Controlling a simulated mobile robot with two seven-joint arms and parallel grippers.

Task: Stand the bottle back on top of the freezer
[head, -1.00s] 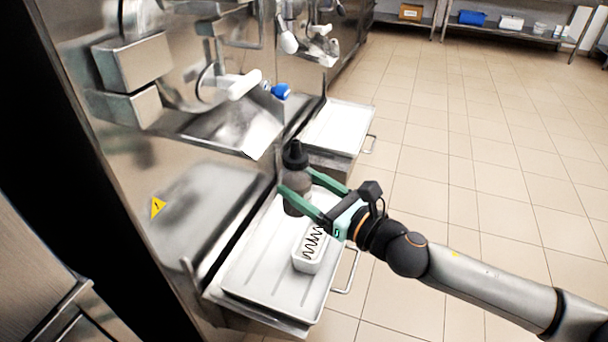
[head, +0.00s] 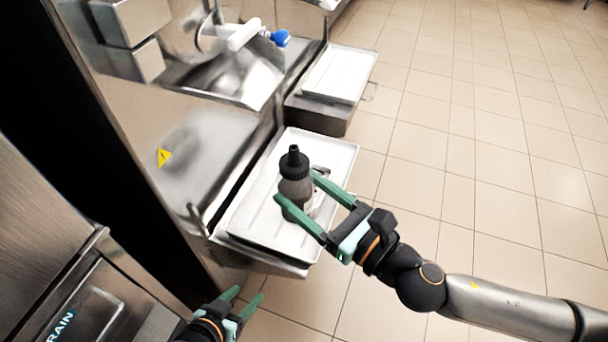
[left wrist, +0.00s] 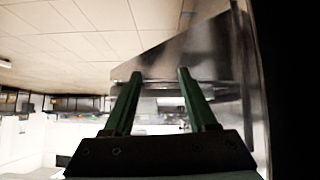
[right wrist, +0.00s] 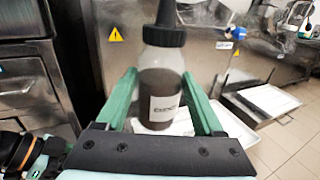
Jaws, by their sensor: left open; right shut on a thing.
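The bottle (head: 294,186) has a black cap with a pointed nozzle and dark contents. It is upright in my right gripper (head: 299,189), whose green fingers close on its sides. In the right wrist view the bottle (right wrist: 160,82) shows a white label, with the fingers (right wrist: 163,105) on either side. In the head view it appears in front of the white tray; I cannot tell its exact height above it. My left gripper (head: 246,295) is open and empty at the bottom, and also shows in the left wrist view (left wrist: 158,90). The freezer's top is not clearly seen.
The steel freezer front (head: 195,150) with a yellow warning sign (head: 164,157) stands at the left. The white tray (head: 335,150) sits on a shelf beside it. A second tray (head: 340,72) lies farther back. Tiled floor (head: 480,190) on the right is clear.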

